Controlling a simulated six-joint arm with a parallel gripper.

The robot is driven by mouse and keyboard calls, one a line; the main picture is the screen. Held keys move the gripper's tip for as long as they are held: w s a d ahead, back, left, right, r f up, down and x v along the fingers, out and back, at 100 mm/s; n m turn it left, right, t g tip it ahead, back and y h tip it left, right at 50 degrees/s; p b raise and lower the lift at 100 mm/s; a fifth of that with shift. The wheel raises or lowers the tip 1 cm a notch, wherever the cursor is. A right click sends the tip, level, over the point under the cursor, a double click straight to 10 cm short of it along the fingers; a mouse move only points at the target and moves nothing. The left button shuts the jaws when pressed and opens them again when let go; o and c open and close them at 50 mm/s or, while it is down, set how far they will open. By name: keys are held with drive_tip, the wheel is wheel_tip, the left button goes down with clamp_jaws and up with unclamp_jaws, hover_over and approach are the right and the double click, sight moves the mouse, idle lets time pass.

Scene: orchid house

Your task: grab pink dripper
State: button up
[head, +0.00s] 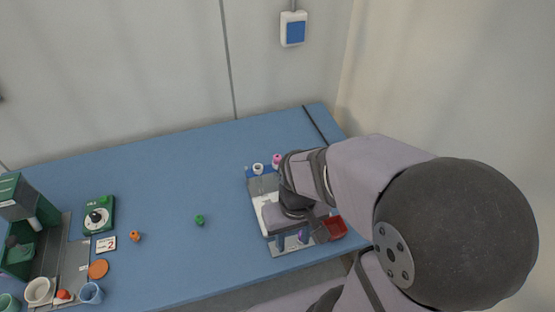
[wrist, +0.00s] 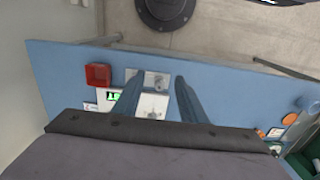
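The pink dripper (head: 277,159) stands at the back edge of a grey and white station (head: 262,186) in the head view, beside a white dripper (head: 258,168). My gripper (head: 291,240) is over the front of that station, well in front of the pink dripper. In the wrist view the two fingers of my gripper (wrist: 157,78) stand apart, with nothing held between them. The station's pale plate (wrist: 153,107) shows between and below the fingers. The pink dripper is not visible in the wrist view. My arm hides much of the station's right side.
A red box (head: 336,228) sits right of the station and also shows in the wrist view (wrist: 98,75). A small green item (head: 199,220) and an orange one (head: 135,236) stand left. A green machine (head: 17,200) and cups are far left. The blue table's middle is mostly clear.

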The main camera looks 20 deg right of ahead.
drive_tip(key=shift+o, duration=0.5)
drive_tip(key=m+t+h+b, duration=0.2)
drive_tip(key=t+b, duration=0.1)
drive_tip(key=t, duration=1)
approach(278, 160)
drive_tip(key=a+f+x, duration=0.1)
drive_tip(key=x, duration=0.3)
drive_tip(key=shift+w+d+f, duration=0.1)
drive_tip(key=shift+w+d, duration=0.4)
drive_tip(key=shift+w, duration=0.35)
drive_tip(key=shift+w, duration=0.15)
